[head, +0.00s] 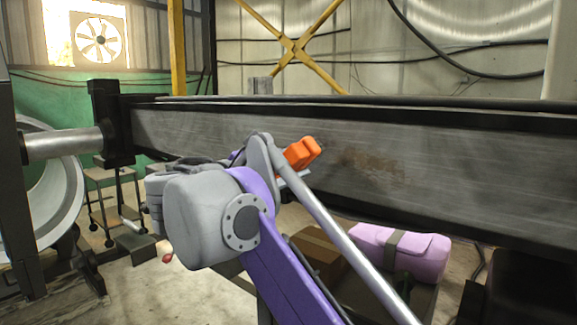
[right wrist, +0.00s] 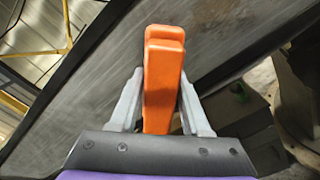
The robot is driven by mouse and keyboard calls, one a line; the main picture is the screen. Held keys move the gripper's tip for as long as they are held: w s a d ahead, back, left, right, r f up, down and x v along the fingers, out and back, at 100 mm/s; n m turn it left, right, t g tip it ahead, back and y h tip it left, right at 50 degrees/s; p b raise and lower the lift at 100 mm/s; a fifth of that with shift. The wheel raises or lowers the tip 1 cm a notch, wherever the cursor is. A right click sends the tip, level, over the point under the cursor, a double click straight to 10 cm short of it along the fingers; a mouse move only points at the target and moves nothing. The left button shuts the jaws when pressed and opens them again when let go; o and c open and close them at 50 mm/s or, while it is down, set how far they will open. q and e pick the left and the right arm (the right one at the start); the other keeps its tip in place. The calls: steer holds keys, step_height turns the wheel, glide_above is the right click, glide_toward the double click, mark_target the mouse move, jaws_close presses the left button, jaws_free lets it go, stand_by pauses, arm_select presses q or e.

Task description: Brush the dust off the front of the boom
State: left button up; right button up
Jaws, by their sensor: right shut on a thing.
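The boom (head: 220,128) is a long grey steel beam crossing the head view, and its streaked front face also fills much of the right wrist view (right wrist: 110,75). A brownish dusty patch (head: 375,165) lies on its front, right of the middle. My right gripper (head: 290,174) is shut on an orange brush (head: 303,152), in front of the boom and left of the patch. In the right wrist view the brush (right wrist: 164,80) stands between the two grey fingers. Its bristles are hidden, and I cannot tell whether it touches the boom. My left gripper is not in view.
Below the boom lie a pink case with a grey strap (head: 400,252) and a brown box (head: 318,250). A wheeled stand (head: 112,190) is at the left, by a large metal ring (head: 62,185). Bare floor (head: 200,290) shows at lower left.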

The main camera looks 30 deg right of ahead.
steer(key=shift+x, duration=0.9)
stand_by(0.4)
